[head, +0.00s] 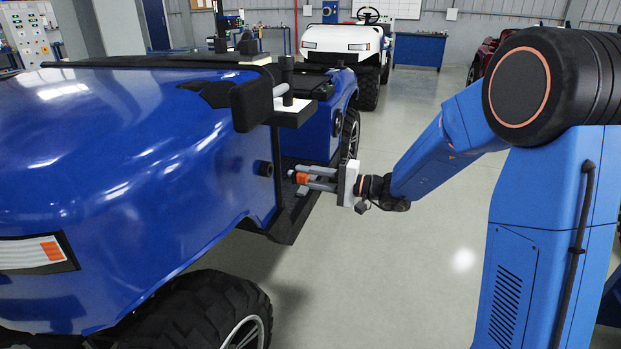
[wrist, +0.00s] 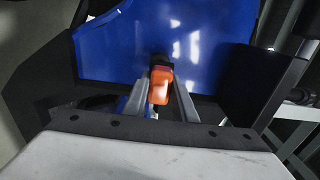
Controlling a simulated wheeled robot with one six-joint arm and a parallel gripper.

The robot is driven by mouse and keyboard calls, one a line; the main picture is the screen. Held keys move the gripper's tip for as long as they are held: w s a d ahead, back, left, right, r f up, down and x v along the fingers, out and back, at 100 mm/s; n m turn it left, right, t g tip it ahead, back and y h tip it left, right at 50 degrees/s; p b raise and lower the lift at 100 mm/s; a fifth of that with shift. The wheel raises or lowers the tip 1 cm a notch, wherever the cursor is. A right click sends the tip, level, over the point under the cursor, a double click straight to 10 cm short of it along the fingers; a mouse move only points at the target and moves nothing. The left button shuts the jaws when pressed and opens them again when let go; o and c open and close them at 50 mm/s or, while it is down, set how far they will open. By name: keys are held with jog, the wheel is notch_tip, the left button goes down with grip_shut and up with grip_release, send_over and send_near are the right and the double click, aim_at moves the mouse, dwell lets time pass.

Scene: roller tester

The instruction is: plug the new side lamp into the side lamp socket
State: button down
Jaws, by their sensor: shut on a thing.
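My gripper (head: 312,180) is shut on a small orange side lamp (head: 302,178), beside the blue vehicle's side. The lamp also shows in the wrist view (wrist: 160,86) between the two grey fingers. The side lamp socket (head: 263,168) is a dark round fitting on the blue body panel, to the left of the lamp. In the head view a gap shows between lamp and socket. In the wrist view a dark part lies right behind the lamp's far end, and I cannot tell there whether they touch.
The blue vehicle (head: 130,150) fills the left, with a black mirror (head: 252,103) above the socket and a dark sill (head: 292,215) below. A front tyre (head: 215,305) stands lower left. A white vehicle (head: 340,38) stands behind.

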aim_at(292, 174)
jog(key=shift+x, duration=2.15)
jog(key=shift+x, duration=1.65)
jog(key=c, duration=1.4)
grip_release()
